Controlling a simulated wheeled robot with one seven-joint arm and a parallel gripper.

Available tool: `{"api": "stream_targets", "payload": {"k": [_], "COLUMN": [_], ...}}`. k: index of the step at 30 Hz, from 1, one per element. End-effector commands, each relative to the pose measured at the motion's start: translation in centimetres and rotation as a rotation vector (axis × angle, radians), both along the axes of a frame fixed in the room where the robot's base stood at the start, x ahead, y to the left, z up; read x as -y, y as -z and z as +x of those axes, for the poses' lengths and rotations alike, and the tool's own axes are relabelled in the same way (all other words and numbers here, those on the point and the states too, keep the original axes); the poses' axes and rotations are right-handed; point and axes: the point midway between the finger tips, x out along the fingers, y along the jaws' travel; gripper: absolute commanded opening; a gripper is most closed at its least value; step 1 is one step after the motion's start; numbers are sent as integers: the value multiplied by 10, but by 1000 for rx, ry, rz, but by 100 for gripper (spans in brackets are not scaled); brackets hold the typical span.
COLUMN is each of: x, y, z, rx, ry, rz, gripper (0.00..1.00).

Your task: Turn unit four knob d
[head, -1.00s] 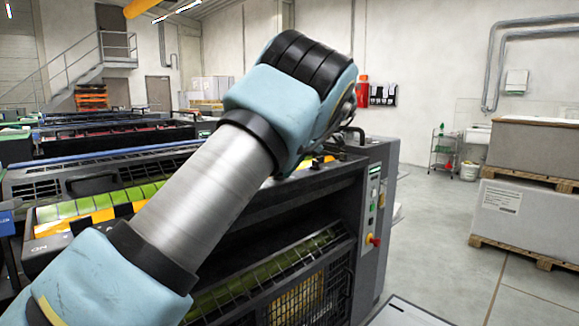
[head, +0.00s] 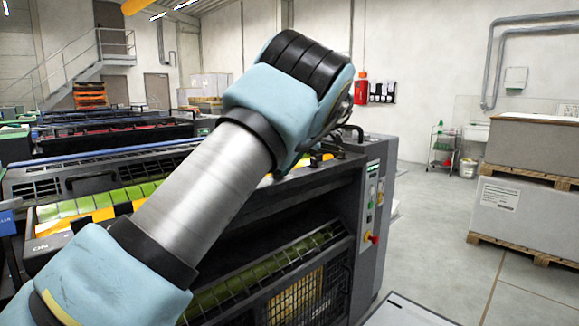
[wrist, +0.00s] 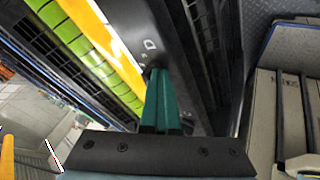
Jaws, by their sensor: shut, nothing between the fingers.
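In the wrist view my gripper (wrist: 159,78) points away from the camera, its two green fingers together with nothing between them. The fingertips are over the dark rail (wrist: 140,22) of an ink unit, just below a white letter D (wrist: 150,44). The knob by that letter cannot be made out clearly; the fingers cover that spot. In the head view the near ink unit (head: 340,180) stands behind my arm, with green keys (head: 145,190) along its front. My arm hides the gripper there.
A red knob (head: 373,238) and buttons sit on the unit's right end panel. More dark units (head: 110,135) stand behind at left. Stacked boxes on pallets (head: 525,205) stand at far right, with open floor (head: 430,240) between.

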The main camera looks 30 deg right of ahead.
Motion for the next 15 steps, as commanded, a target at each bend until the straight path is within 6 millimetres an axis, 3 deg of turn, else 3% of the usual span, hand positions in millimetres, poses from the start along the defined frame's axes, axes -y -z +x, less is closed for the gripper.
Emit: {"api": "stream_targets", "payload": {"k": [1,5,15], "x": [-9,-7,19], "y": [-3,-8,-57], "z": [14,12,-27], "rx": [23,26,18], "ry": [-9,-7,0], "rz": [6,5,-2], "gripper": [0,0,0]}}
